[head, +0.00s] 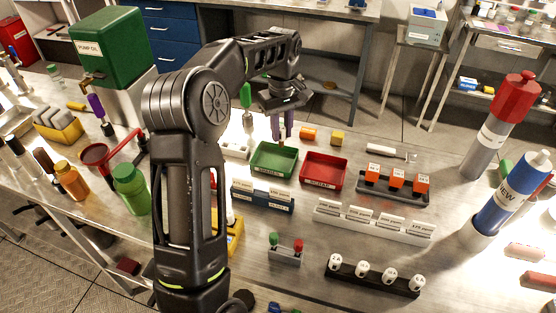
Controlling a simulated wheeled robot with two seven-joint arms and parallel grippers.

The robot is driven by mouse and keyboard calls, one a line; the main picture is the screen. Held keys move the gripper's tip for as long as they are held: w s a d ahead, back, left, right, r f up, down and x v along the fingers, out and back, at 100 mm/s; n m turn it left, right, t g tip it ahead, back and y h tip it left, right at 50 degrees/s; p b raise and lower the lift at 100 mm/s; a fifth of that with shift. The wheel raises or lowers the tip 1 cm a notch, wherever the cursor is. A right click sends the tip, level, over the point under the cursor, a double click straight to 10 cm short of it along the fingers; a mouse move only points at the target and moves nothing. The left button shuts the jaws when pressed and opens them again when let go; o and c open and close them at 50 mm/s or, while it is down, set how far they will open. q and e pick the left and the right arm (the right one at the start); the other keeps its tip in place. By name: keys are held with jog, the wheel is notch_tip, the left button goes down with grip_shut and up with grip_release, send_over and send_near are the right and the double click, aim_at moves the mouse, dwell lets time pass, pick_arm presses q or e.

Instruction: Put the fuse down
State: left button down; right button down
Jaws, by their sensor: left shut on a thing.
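My left gripper (282,128) is at the back middle of the bench, fingers pointing down, just above and behind the green tray (273,160). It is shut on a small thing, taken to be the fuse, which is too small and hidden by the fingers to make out. The red tray (323,172) stands just right of the green one. A black rack (374,277) at the front holds several round white pieces with dark marks. My right gripper is not in view.
An orange block (308,133) and a yellow block (337,138) lie behind the trays. A rack with orange modules (397,180), a white labelled strip (374,221) and a blue labelled holder (262,195) surround the trays. Tall cylinders (511,195) stand at right.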

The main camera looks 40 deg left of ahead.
aim_at(282, 139)
pick_arm(q)
notch_tip(282, 139, down, 5)
jog(key=shift+f+p, duration=0.1)
jog(key=shift+p, duration=0.55)
jog(key=shift+f, duration=0.45)
jog(key=shift+f, duration=0.1)
notch_tip(282, 139, down, 3)
jog(key=shift+p, duration=0.55)
jog(key=shift+f, duration=0.25)
